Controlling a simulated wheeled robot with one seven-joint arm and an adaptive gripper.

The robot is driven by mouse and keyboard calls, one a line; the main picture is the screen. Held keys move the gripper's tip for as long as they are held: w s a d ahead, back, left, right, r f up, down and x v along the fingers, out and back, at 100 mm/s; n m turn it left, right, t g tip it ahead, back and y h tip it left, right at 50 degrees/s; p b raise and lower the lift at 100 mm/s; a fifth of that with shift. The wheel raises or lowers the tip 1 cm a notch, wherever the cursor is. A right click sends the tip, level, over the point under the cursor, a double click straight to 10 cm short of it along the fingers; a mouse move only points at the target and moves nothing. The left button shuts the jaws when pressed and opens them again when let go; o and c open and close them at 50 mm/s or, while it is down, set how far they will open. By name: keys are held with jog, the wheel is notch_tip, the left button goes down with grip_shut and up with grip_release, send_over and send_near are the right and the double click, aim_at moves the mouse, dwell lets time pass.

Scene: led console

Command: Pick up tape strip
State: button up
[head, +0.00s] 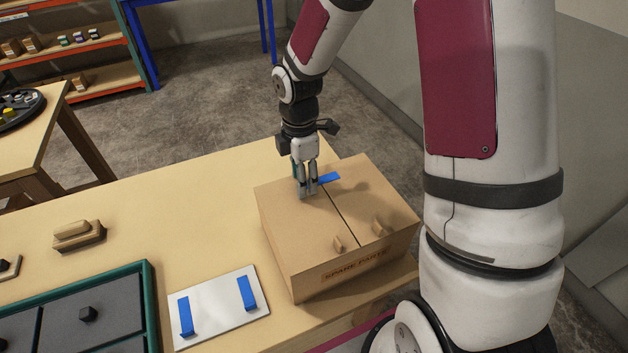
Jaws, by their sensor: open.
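A blue tape strip (330,178) lies on top of a cardboard-coloured box marked SPARE PARTS (290,236), near its back edge. My gripper (308,192) points down over the box top, right beside the left end of this strip. Its fingers are open and partly cover the strip's left end. I cannot tell whether they touch the strip. Two more blue tape strips, a left one (185,317) and a right one (247,293), lie on a white plate (215,312) on the table, left of the box.
The box top has a centre seam and two small tan knobs (379,224). A green-edged console (150,285) with dark panels fills the table's front left. A tan block with a handle (78,235) stands behind it. The table (190,210) is bare between block and box.

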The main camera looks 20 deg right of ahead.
jog(key=shift+c, duration=0.5)
jog(key=c, duration=0.7)
jog(key=shift+c, duration=0.2)
